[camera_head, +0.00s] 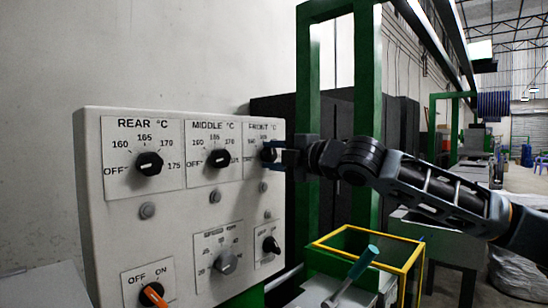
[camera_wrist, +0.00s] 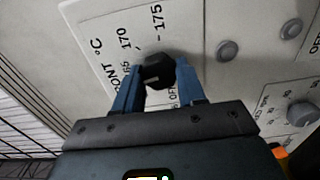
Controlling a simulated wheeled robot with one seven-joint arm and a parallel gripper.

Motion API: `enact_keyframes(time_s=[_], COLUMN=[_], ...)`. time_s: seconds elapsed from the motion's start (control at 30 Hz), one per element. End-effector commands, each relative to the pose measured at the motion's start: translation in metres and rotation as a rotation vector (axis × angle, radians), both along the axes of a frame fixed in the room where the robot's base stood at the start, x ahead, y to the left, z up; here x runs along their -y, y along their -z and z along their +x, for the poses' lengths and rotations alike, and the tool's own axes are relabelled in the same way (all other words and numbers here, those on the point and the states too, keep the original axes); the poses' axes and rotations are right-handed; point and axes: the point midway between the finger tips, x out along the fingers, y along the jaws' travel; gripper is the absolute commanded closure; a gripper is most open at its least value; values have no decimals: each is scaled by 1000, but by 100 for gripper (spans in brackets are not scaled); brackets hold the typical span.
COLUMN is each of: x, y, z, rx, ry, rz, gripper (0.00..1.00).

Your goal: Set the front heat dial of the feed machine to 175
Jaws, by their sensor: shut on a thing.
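The front heat dial (camera_head: 266,154) is a black knob at the upper right of the pale control panel, under the label FRONT °C. In the wrist view the knob (camera_wrist: 159,69) sits between the two blue fingers of my gripper (camera_wrist: 158,83), one on each side. My gripper (camera_head: 274,155) is shut on the knob, reaching in from the right. The wrist view shows the marks 170 and 175 beside the knob; other marks are partly hidden by the fingers. A light mark shows on the knob, but I cannot tell which number it points to.
The REAR dial (camera_head: 147,163) and MIDDLE dial (camera_head: 219,158) are to the left on the same panel (camera_head: 95,205). Below are a grey speed knob (camera_head: 225,262), a black knob (camera_head: 270,245) and an orange switch (camera_head: 153,294). A green post (camera_head: 367,75) stands behind my arm.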

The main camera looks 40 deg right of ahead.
Motion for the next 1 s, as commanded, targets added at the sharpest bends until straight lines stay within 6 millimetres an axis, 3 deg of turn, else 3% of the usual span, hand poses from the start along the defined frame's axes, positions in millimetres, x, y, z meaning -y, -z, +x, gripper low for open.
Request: enact_keyframes(time_s=[1.0], x=[1], y=[1], z=[1], rx=[-39], ry=[2], rz=[973], gripper=[91])
